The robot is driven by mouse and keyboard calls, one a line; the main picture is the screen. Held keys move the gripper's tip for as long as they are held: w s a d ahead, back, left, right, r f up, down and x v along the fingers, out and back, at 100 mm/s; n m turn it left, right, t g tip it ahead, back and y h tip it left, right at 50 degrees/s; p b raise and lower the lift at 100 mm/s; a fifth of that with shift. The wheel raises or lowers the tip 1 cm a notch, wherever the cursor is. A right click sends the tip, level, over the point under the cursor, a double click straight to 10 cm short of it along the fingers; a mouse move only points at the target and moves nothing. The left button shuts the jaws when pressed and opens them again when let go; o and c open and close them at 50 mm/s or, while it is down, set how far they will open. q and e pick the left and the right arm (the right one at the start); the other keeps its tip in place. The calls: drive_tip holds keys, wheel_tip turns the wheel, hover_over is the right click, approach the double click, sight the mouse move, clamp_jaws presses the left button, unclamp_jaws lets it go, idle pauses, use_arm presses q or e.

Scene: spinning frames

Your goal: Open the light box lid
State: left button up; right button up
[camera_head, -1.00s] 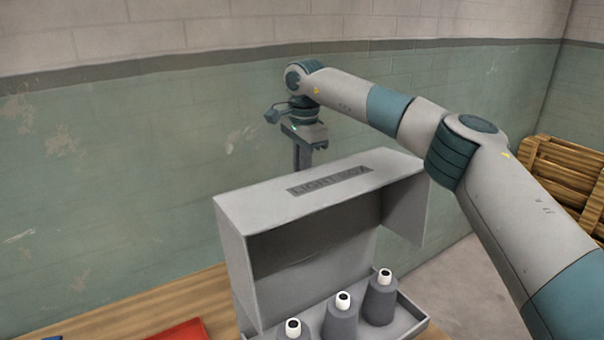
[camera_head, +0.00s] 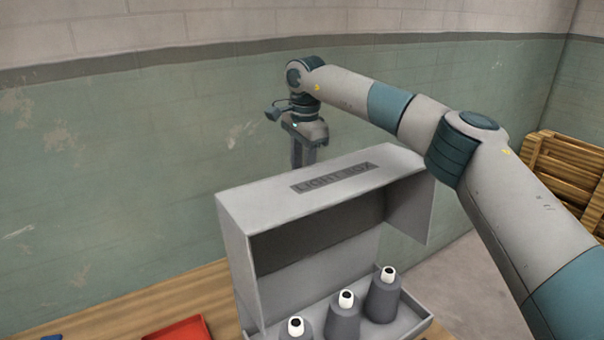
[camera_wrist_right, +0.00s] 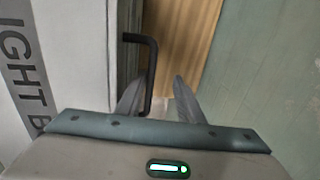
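The grey light box (camera_head: 241,268) stands on the wooden table, with its hood-like lid (camera_head: 282,196) raised and the hollow side facing me. The lid's dark label reads LIGHT BOX. Several grey bottles (camera_head: 384,300) with white tops stand in the tray below it. My right gripper (camera_head: 302,160) is behind the box, pointing down, its tips partly hidden by the lid in the head view. In the right wrist view, a black bar handle (camera_wrist_right: 152,70) on the box's side lies between the open fingers (camera_wrist_right: 161,82). It is nearer the left finger; contact cannot be told. My left gripper is out of view.
A red tray (camera_head: 180,330) lies on the wooden table (camera_head: 120,305) left of the box. A green and white wall (camera_head: 130,170) runs close behind my right gripper. Wooden pallets (camera_head: 562,180) lean at the far right.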

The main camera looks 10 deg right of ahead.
drive_tip(key=shift+r, duration=0.3)
wheel_tip(320, 180, up, 17)
drive_tip(key=s+b, duration=0.1)
drive_tip(key=b, duration=0.1)
drive_tip(key=shift+d+b, duration=0.2)
drive_tip(key=shift+b, duration=0.15)
idle(0.3)
drive_tip(key=shift+s+f, duration=0.1)
drive_tip(key=shift+f, duration=0.05)
